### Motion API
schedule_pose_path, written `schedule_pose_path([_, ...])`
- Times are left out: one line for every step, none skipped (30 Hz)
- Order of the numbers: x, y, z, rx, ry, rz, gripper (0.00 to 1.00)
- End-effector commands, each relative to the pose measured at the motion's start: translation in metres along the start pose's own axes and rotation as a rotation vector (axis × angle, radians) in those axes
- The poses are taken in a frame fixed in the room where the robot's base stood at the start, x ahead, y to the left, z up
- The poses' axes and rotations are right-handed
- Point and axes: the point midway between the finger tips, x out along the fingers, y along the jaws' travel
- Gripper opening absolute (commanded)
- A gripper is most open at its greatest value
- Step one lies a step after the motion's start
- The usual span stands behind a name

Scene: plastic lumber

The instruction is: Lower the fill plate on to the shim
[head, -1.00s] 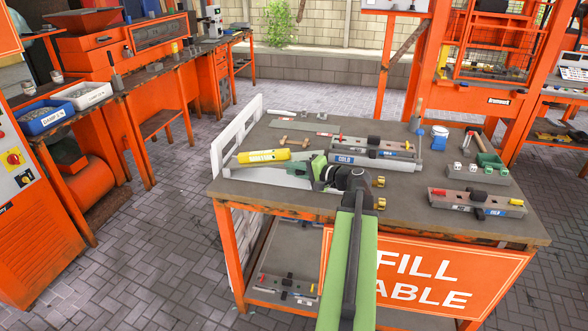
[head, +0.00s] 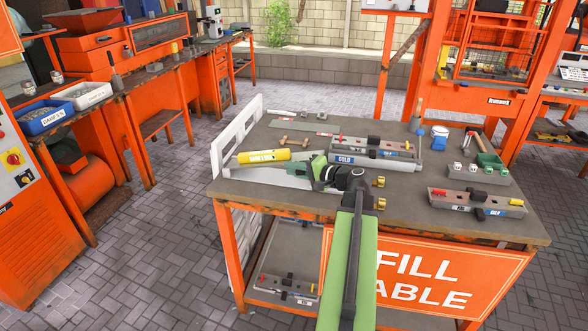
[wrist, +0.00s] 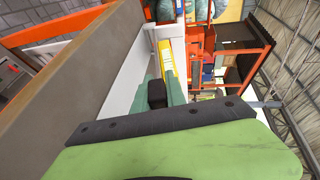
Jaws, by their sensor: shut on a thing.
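My gripper (head: 318,172) is over the left part of the fill table, its green jaws closed. In the wrist view the jaws (wrist: 158,95) meet on a small black block (wrist: 157,94). I cannot tell whether this block is the grip of the fill plate; no plate is clearly seen beneath it. A yellow labelled bar (head: 263,156) lies just left of and behind the jaws; it also shows in the wrist view (wrist: 166,62). A pale flat piece (head: 262,180) lies below it. I cannot tell which piece is the shim, and contact under the jaws is hidden.
The fill table (head: 410,203) has a white slatted panel (head: 232,138) at its left edge. A mould with a blue label (head: 372,160) lies right of my gripper, another mould (head: 475,202) at the right.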

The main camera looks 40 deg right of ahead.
Motion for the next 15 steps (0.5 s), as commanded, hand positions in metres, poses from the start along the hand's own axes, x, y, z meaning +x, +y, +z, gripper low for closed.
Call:
schedule_pose_path([0.0,0.0,0.0,0.0,0.0,0.0,0.0])
schedule_pose_path([0.0,0.0,0.0,0.0,0.0,0.0,0.0])
schedule_pose_path([0.0,0.0,0.0,0.0,0.0,0.0,0.0])
schedule_pose_path([0.0,0.0,0.0,0.0,0.0,0.0,0.0])
schedule_pose_path([0.0,0.0,0.0,0.0,0.0,0.0,0.0])
schedule_pose_path([0.0,0.0,0.0,0.0,0.0,0.0,0.0])
schedule_pose_path([0.0,0.0,0.0,0.0,0.0,0.0,0.0])
schedule_pose_path([0.0,0.0,0.0,0.0,0.0,0.0,0.0])
schedule_pose_path([0.0,0.0,0.0,0.0,0.0,0.0,0.0])
schedule_pose_path([0.0,0.0,0.0,0.0,0.0,0.0,0.0])
schedule_pose_path([0.0,0.001,0.0,0.0,0.0,0.0,0.0])
schedule_pose_path([0.0,0.003,0.0,0.0,0.0,0.0,0.0])
schedule_pose_path([0.001,0.006,0.0,0.0,0.0,0.0,0.0])
schedule_pose_path([0.001,0.009,0.0,0.0,0.0,0.0,0.0])
schedule_pose_path([0.001,0.015,0.001,0.0,0.0,0.001,0.0])
